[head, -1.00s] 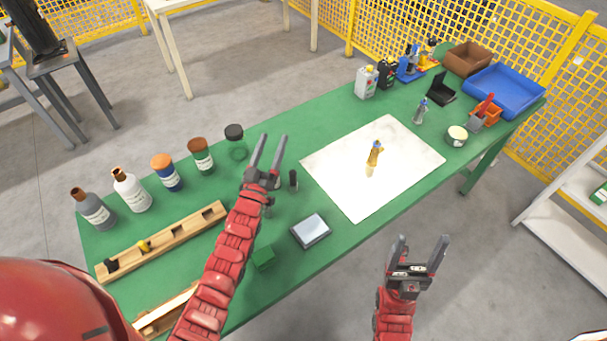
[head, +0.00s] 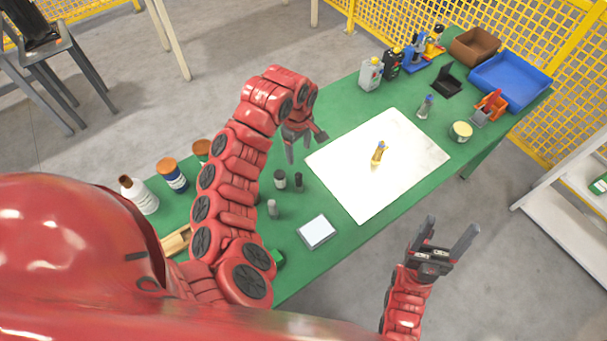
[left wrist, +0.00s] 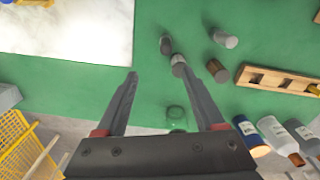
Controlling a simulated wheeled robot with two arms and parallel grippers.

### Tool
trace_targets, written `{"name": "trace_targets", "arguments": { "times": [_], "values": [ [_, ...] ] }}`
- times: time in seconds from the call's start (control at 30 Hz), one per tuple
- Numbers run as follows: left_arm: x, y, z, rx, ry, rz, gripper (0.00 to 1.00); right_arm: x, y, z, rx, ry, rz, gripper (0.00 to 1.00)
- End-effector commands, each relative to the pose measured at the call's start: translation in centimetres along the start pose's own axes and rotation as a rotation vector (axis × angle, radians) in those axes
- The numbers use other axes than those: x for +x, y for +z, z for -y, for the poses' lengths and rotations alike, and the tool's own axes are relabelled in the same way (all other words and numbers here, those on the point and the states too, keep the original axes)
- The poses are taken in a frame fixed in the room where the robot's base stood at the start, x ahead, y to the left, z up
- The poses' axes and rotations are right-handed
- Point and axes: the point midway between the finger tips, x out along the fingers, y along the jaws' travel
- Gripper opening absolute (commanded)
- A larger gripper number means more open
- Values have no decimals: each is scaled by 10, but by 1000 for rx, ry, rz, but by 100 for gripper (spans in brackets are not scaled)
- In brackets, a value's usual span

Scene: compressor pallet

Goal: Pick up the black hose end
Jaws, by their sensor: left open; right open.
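A small dark upright piece (head: 298,182), which may be the black hose end, stands on the green table left of the white sheet. It also shows in the left wrist view (left wrist: 166,44), beyond the fingertips. I cannot tell for sure that it is the hose end. A dark-topped small container (head: 280,179) stands close beside it. My left gripper (head: 300,152) is open and empty, pointing down above the table; its spread fingers (left wrist: 172,74) show in the wrist view. My right gripper (head: 450,237) is open and empty, off the table's front edge.
A small silver bottle (head: 272,209) and a grey flat box (head: 317,232) stand nearby. The white sheet (head: 400,187) carries a brass-coloured fitting (head: 378,153). Bottles, including a white one (head: 140,196), line the left. A blue tray (head: 512,82) sits far right.

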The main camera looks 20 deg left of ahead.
Motion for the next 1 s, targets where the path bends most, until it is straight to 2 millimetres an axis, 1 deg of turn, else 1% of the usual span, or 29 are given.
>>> {"name": "trace_targets", "arguments": {
  "times": [0.07, 0.17, 0.23, 0.33, 0.63, 0.67, 0.7, 0.8, 0.9, 1.0],
  "values": [
    [1, 3, 5, -11, -23, 7, 70, -4, 1, 0, 0, 0, 0, 71],
    [16, 3, 7, -13, -30, 9, 70, -19, 3, 1, 0, 0, 0, 71],
    [30, 3, 7, -13, -28, 9, 70, -33, 6, 2, 0, 0, 0, 71],
    [44, 2, 8, -14, -28, 12, 70, -34, 6, 2, 0, 0, 0, 71],
    [97, 4, 8, -13, -23, 12, 70, -52, 9, 3, 0, 0, 0, 71],
    [100, 4, 8, -13, -24, 12, 70, -50, 8, 2, 0, 0, 0, 71],
    [102, 5, 8, -10, -24, 12, 70, -44, 8, 2, 0, 0, 0, 71],
    [113, 4, 9, -13, -26, 10, 70, -43, 7, 2, 0, 0, 0, 71],
    [118, 4, 8, -13, -24, 9, 70, -41, 7, 2, 0, 0, 0, 71],
    [124, 5, 10, -10, -26, 9, 70, -34, 6, 2, 0, 0, 0, 71]
  ]
}}
